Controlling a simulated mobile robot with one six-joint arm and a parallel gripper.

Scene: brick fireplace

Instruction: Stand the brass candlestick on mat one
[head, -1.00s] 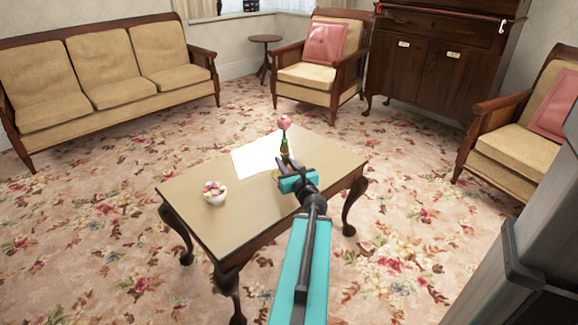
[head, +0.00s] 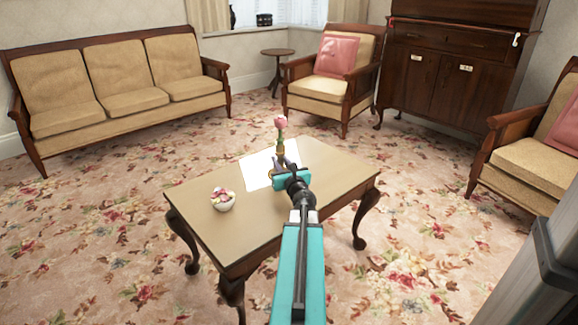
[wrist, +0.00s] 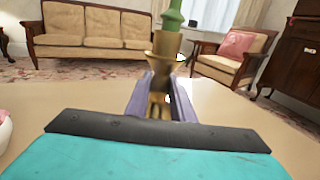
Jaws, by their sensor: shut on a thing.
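My gripper (head: 284,168) is over the far part of the table and closed around the brass candlestick. In the wrist view the candlestick (wrist: 165,70) stands about upright between the two fingers, its flared top above them. A green piece with a pink top (head: 281,122) shows above the brass in the head view; I cannot tell whether it is part of it or behind. A white mat (head: 257,170) lies on the table, partly behind my gripper. I see no label on it. The candlestick's lower end is mostly hidden, so contact with the mat is unclear.
The wooden table (head: 240,240) has a small white bowl with pink and pale pieces (head: 223,200) near its left side. The right part of the tabletop looks clear. A sofa (head: 115,90), armchairs (head: 335,75) and a dark cabinet (head: 440,80) stand beyond.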

